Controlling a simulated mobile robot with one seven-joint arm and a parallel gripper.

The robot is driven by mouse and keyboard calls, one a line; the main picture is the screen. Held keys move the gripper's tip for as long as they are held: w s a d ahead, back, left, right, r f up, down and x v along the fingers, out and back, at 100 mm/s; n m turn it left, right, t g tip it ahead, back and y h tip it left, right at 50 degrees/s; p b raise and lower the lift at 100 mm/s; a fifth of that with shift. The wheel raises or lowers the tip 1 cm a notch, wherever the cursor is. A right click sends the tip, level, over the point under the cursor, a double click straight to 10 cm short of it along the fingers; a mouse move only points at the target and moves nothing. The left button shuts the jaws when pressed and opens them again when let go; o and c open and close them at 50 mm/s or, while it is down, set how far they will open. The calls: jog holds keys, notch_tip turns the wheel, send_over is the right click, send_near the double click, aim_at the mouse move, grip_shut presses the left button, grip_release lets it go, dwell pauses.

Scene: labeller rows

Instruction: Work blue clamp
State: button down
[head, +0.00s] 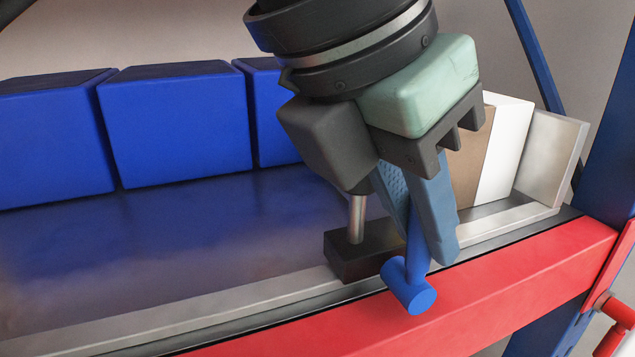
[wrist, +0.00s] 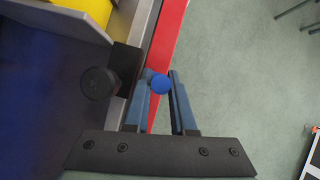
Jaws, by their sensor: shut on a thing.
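The blue clamp handle (head: 409,287) is a blue bar with a round cross-piece at its lower end, in front of the rail. Its round blue end also shows in the wrist view (wrist: 160,84), between the fingers. My gripper (head: 424,243) points down and is shut on the blue handle's stem; its fingers hide the upper part. A black clamp block (head: 362,262) sits on the metal rail just left of the handle, with a metal post rising from it. A round black knob (wrist: 98,83) shows left of the fingers in the wrist view.
Large blue boxes (head: 175,120) stand in a row behind a dark blue surface (head: 150,245). A brown piece, a white panel (head: 502,140) and a metal end plate (head: 550,158) stand right of my gripper. A red beam (head: 480,295) runs along the front. Open floor (wrist: 245,75) lies beyond it.

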jog(key=shift+r, duration=0.1)
jog(key=c, duration=0.8)
grip_release()
jog(key=shift+o, duration=0.2)
jog(key=p+v, duration=0.4)
jog(key=v, duration=0.3)
jog(key=shift+r, duration=0.2)
